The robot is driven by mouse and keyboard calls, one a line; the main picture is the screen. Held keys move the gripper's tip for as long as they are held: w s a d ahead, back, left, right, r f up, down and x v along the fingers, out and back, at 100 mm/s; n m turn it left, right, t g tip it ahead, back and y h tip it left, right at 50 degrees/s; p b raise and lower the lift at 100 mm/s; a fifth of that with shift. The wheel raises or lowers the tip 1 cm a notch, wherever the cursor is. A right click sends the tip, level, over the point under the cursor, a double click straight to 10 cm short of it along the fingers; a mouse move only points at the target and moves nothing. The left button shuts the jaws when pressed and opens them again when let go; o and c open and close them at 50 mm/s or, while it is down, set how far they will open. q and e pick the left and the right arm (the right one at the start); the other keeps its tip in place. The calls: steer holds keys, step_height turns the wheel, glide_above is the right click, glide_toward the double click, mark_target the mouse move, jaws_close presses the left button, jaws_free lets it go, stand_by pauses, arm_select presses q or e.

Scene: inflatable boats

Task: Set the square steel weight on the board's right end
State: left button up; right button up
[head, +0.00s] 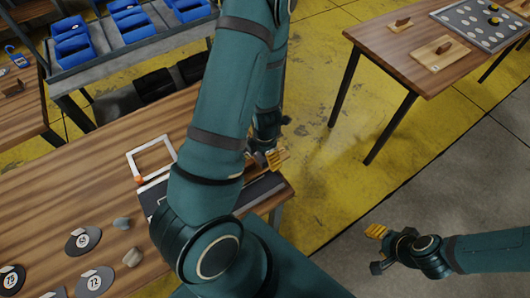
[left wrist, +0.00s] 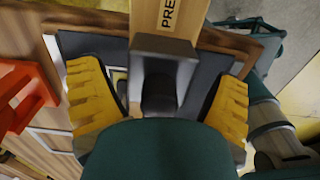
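My left gripper (left wrist: 162,95) is open, with one yellow finger on each side of the block and gaps between. In the head view the left gripper (head: 270,160) is over the table's right end, and my arm hides most of the strip and the weight. My right gripper (head: 378,250) hangs over the floor, apart from the tables, fingers apart and empty.
The wooden table (head: 60,190) holds a dark slab (head: 262,188), a white frame (head: 152,142), an orange piece (head: 139,180), small stones (head: 122,223) and numbered dark discs (head: 83,240). Blue bins (head: 75,48) stand behind. Another table (head: 385,40) is at the right.

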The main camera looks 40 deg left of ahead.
arm_select(q)
step_height(320, 180, up, 11)
steer(key=p, duration=0.5)
steer(key=shift+f+p, duration=0.15)
steer(key=shift+p, duration=0.15)
steer(key=shift+r+p, duration=0.3)
steer(key=shift+r, duration=0.45)
steer(key=d+f+m+t+h, duration=0.1)
steer(key=d+f+m+h, duration=0.1)
steer(key=d+m, duration=0.8)
steer(key=d+f+m+t+h, duration=0.1)
steer(key=d+f+m, duration=0.3)
steer(key=d+m, duration=0.6)
steer(key=m+h, duration=0.1)
steer(key=m, duration=1)
steer(key=shift+s+d, duration=0.15)
steer(key=shift+f, duration=0.1)
